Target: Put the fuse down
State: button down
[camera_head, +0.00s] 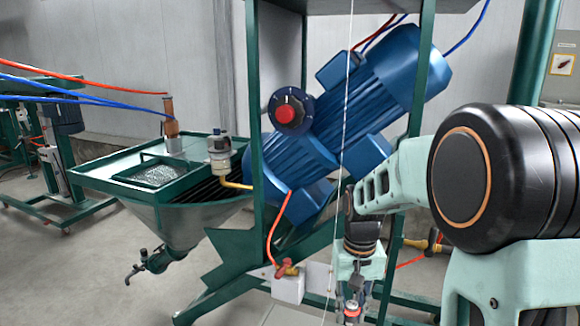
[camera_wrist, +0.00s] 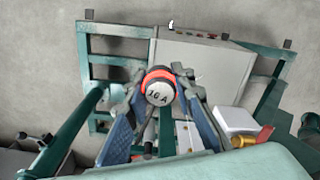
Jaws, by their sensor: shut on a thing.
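The fuse (camera_wrist: 159,92) shows in the wrist view as a round white cap marked "16 A" with a red-orange ring around it. My gripper (camera_wrist: 163,85) is shut on the fuse, with one finger on each side of it. In the head view my gripper (camera_head: 352,300) is low in the picture, in front of the green frame. A small red part of the fuse (camera_head: 352,312) shows there at the bottom edge. The rest of the fuse is hidden or too small to tell.
In the wrist view a grey box (camera_wrist: 205,65) lies below, within a green frame (camera_wrist: 112,28), with bare floor around. The head view shows a blue motor (camera_head: 365,95) with a red knob (camera_head: 286,112), a green hopper (camera_head: 170,205) at left and a white box (camera_head: 288,287) low down.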

notch_tip(320, 180, up, 11)
jog(key=s+p, duration=0.2)
jog(key=p, duration=1.5)
jog(key=shift+r, duration=0.15)
